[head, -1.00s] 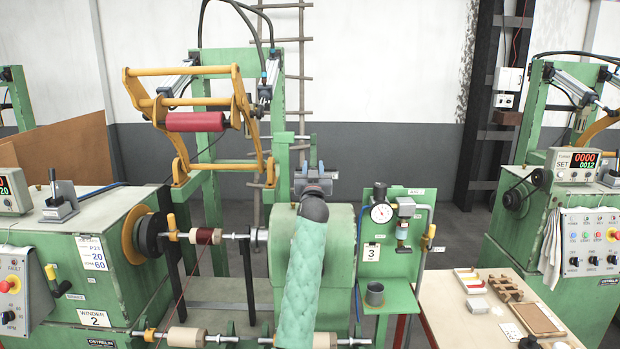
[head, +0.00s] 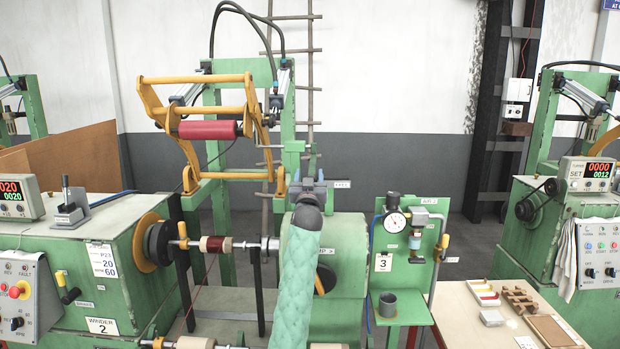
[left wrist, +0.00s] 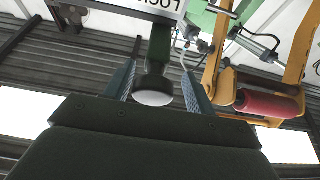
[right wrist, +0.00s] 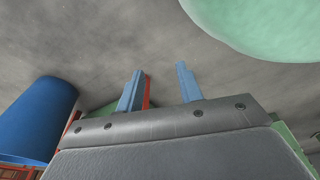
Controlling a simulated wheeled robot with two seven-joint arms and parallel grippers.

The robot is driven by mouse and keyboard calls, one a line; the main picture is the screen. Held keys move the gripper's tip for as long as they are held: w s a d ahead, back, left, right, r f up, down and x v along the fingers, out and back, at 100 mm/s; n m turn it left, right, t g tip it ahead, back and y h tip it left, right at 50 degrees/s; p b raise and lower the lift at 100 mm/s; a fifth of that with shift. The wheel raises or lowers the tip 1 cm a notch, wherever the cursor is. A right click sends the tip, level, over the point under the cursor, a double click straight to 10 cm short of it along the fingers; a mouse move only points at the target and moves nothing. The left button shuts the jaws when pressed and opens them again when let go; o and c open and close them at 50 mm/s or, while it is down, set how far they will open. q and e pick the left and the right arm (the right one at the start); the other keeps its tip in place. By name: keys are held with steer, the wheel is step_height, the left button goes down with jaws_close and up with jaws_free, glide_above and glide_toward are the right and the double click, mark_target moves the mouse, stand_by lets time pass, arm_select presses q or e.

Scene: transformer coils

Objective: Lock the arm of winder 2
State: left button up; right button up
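Winder 2 has a yellow swing arm (head: 203,110) with a red roller (head: 208,130); the arm stands raised above the spindle (head: 240,244). My left gripper (head: 308,183) is in front of the green lock bracket (head: 292,147), over the machine's rounded green housing. In the left wrist view, its fingers (left wrist: 158,88) are open on either side of a dark knob with a pale round end (left wrist: 153,97). I cannot tell whether they touch it. A white sign reading LOCK (left wrist: 158,8) is above the knob. My right gripper (right wrist: 158,88) is open and empty above the grey floor.
A green gauge panel (head: 405,260) with a cup stands right of the housing. A table (head: 470,310) with small parts is further right. Another winder (head: 560,225) stands at the right edge. A blue cylinder (right wrist: 40,115) is beside my right gripper.

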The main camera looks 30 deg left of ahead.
arm_select(q)
steer(key=shift+s+d+f+b, duration=0.2)
steer(key=shift+d+f+b, duration=0.1)
steer(key=b+v, duration=0.3)
steer(key=v, duration=0.4)
steer(key=shift+r, duration=0.2)
arm_select(e)
steer(key=w+a+r, duration=0.3)
steer(key=w+r, duration=0.2)
steer(key=shift+r, duration=0.15)
arm_select(q)
steer(key=shift+s+a+f, duration=0.1)
arm_select(e)
steer(key=shift+w, duration=0.1)
